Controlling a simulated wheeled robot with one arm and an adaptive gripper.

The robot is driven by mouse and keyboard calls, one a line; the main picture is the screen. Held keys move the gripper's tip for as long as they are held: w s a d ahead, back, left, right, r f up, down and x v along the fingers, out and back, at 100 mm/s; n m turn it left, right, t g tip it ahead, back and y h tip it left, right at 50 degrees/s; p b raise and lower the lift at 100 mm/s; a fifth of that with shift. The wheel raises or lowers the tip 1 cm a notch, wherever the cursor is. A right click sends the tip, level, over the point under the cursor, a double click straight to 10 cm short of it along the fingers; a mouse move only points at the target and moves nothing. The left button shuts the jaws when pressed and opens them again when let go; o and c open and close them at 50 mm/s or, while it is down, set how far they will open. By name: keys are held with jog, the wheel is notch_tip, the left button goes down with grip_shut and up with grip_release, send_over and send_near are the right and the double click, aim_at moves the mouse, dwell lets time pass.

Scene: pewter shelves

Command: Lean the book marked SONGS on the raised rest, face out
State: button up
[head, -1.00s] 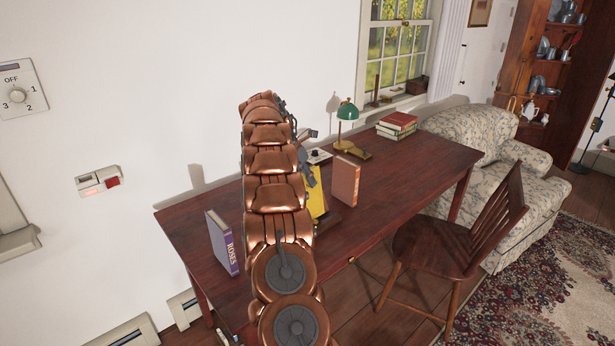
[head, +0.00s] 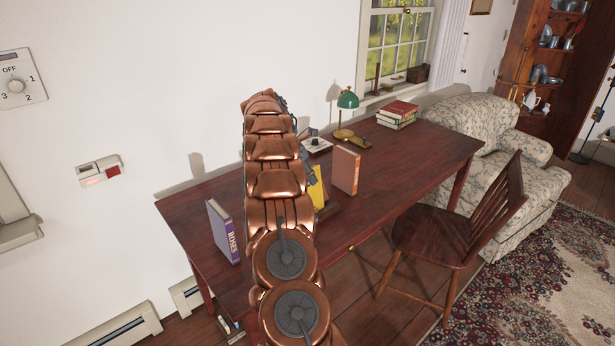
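A yellow book (head: 317,188) shows in the head view beside my arm, on the desk (head: 420,160); my arm hides its left part. An orange-brown book (head: 345,171) stands upright just right of it. A purple and grey book (head: 222,231) marked ROSES stands near the desk's left end. I can read SONGS on none of them. A dark wooden piece (head: 328,211) at the yellow book's foot is mostly hidden, and I cannot tell whether it is the rest. My gripper is mostly behind my copper arm, with grey parts (head: 306,153) showing near the yellow book; its fingers are hidden.
A green lamp (head: 347,101), a small pale device (head: 317,146) and stacked books (head: 397,114) are along the desk's back. A wooden chair (head: 455,231) stands at the front, an armchair (head: 500,155) beyond the right end. The desk's right part is mostly clear.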

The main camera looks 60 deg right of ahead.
jog(key=shift+o, duration=1.4)
jog(key=v, duration=1.1)
jog(key=shift+a+r, duration=0.2)
jog(key=shift+r, duration=0.15)
jog(key=shift+w+a+r, duration=0.1)
jog(key=shift+w, duration=0.05)
